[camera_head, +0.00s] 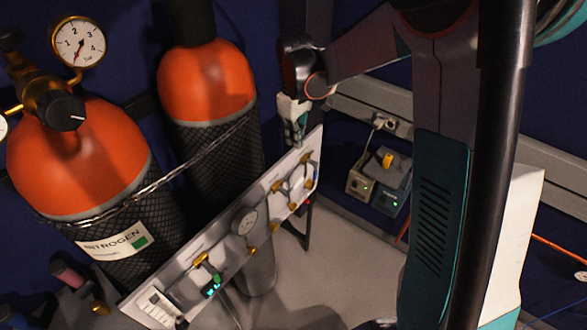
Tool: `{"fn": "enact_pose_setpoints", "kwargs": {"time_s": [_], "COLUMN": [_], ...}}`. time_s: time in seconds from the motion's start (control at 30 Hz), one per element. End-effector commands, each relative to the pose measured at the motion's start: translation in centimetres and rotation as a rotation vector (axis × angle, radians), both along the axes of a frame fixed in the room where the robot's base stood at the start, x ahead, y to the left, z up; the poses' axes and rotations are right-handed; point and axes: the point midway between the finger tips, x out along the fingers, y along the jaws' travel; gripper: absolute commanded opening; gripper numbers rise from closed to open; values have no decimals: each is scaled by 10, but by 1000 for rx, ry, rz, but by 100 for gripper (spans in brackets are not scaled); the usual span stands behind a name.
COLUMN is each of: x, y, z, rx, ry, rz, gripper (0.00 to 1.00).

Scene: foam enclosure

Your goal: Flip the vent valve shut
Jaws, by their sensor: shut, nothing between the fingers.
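A pale valve panel (222,243) runs diagonally in front of the gas cylinders. It carries several brass valves and fittings, including an upper one (305,158), one lower to its left (277,186) and one near the lower left end (200,258). I cannot read labels that mark which is the vent valve, nor tell a lever's setting. My gripper (297,143), white and teal, points down at the panel's upper right end, just above and left of the upper brass valve. Its fingers are shut and hold nothing. Whether they touch the panel or valve is unclear.
Two orange-topped cylinders (207,82) (75,160) stand behind the panel, the left one with a regulator and gauge (78,42). Small boxes (390,185) with green lights stand at right. The grey floor (345,270) before the panel is mostly clear.

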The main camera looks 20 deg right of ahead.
Motion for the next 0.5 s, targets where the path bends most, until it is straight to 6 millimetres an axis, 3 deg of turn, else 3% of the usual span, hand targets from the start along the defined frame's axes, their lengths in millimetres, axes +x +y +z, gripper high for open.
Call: {"fn": "enact_pose_setpoints", "kwargs": {"time_s": [0.17,0.5], "x": [0,0], "y": [0,0], "z": [-12,-75], "rx": [0,1], "ry": [0,-1], "rz": [0,0], "gripper": [0,0]}}
